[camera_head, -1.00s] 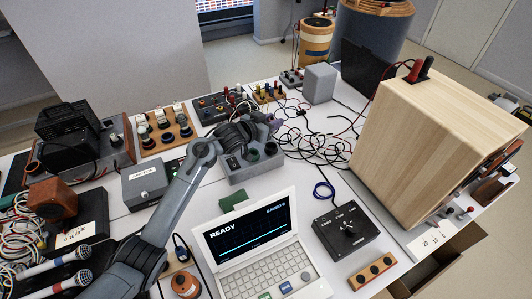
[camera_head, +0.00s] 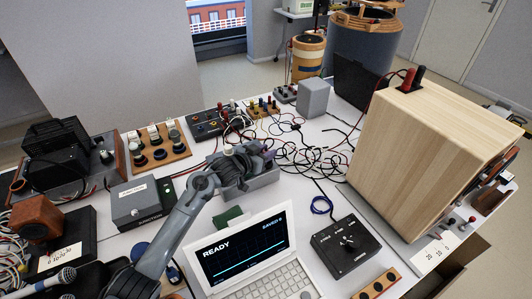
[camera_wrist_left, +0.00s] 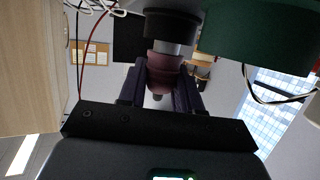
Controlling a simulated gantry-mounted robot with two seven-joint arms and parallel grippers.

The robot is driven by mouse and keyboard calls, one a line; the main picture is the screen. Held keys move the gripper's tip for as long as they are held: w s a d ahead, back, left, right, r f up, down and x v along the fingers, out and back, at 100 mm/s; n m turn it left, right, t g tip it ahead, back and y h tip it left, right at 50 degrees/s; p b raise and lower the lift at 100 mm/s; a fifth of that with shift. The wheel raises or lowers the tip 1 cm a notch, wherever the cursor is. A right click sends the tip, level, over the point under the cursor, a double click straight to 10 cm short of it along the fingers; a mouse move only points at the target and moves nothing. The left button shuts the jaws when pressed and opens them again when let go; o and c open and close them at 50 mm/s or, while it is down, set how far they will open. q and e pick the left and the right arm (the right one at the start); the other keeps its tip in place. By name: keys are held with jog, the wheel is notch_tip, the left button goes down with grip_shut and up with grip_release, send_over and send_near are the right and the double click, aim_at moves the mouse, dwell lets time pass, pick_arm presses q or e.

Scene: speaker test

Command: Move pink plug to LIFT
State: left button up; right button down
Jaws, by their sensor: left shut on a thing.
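My left gripper (camera_head: 264,155) is over the grey socket box (camera_head: 262,187) at the middle of the table in the head view. In the left wrist view its two dark fingers (camera_wrist_left: 160,92) are shut on the pink plug (camera_wrist_left: 163,66), a dull pink rounded body. A silver band and a dark cylinder (camera_wrist_left: 172,27) lie right beyond the plug; I cannot tell whether they belong to it or to a socket. A large dark green round part (camera_wrist_left: 262,38) is beside them. In the head view the gripper hides the plug. No LIFT label is readable. My right gripper is not in view.
A laptop reading READY (camera_head: 243,250) stands in front of the grey box. A black knob box (camera_head: 347,244) and a tall wooden cabinet (camera_head: 420,150) stand to the right. Tangled cables (camera_head: 310,155) lie behind. A grey switch box (camera_head: 143,202) is on the left.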

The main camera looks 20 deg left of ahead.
pick_arm(q)
jog(key=shift+f, duration=0.35)
jog(key=o, duration=1)
jog(key=shift+r, duration=0.45)
jog(key=p+v, duration=1)
jog(key=p, duration=0.2)
jog(key=shift+r, duration=0.15)
jog(key=shift+p+v, duration=0.8)
jog(key=shift+v, duration=0.15)
